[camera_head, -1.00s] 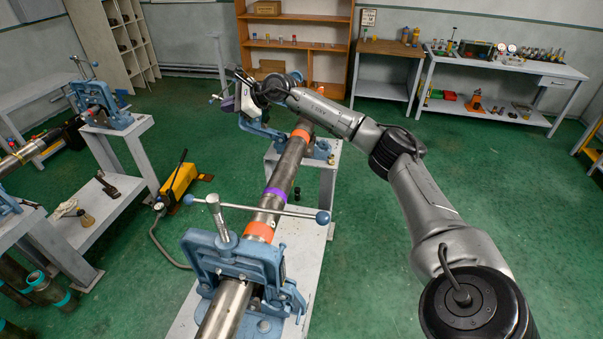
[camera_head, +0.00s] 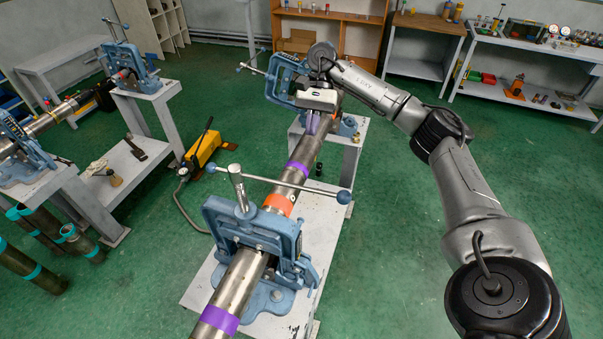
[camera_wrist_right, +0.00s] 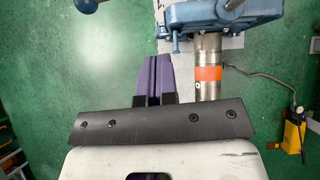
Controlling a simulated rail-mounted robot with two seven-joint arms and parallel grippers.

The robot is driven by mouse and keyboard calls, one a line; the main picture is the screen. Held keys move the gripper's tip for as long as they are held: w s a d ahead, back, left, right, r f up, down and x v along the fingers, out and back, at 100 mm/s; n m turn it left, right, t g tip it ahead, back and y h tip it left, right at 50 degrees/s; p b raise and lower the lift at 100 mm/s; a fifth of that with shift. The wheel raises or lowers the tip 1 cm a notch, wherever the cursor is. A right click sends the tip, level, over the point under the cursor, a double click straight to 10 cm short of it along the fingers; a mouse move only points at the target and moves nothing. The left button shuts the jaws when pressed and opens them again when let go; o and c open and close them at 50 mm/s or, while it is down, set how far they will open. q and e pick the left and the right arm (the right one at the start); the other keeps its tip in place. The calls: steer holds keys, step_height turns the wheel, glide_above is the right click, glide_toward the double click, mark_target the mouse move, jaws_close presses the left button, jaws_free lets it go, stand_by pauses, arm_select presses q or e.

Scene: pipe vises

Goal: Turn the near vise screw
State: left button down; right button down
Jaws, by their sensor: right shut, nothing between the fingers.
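The near vise (camera_head: 255,240) is blue and clamps a long metal pipe (camera_head: 300,160) on a white stand. Its screw (camera_head: 238,188) stands on top, with a long handle bar (camera_head: 290,184) crossing it and a blue ball (camera_head: 344,197) at the right end. My right gripper (camera_head: 311,126) is in front of the far vise, with purple fingers down, shut and empty. In the right wrist view the shut fingers (camera_wrist_right: 152,75) point toward the near vise (camera_wrist_right: 215,14), apart from it, beside the pipe's orange band (camera_wrist_right: 208,74). My left gripper is not in view.
The far vise (camera_head: 284,80) stands just behind my right gripper. A yellow pump (camera_head: 201,150) with a hose sits on the floor to the left. More vises and a pipe (camera_head: 50,120) are at the left. Green floor lies open right of the stand.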

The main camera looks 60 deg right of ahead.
steer(key=a+r+p+x, duration=0.1)
steer(key=a+p+x, duration=0.1)
steer(key=x, duration=1)
steer(key=shift+s+r+p, duration=0.2)
steer(key=shift+r+p, duration=0.15)
steer(key=shift+p, duration=0.55)
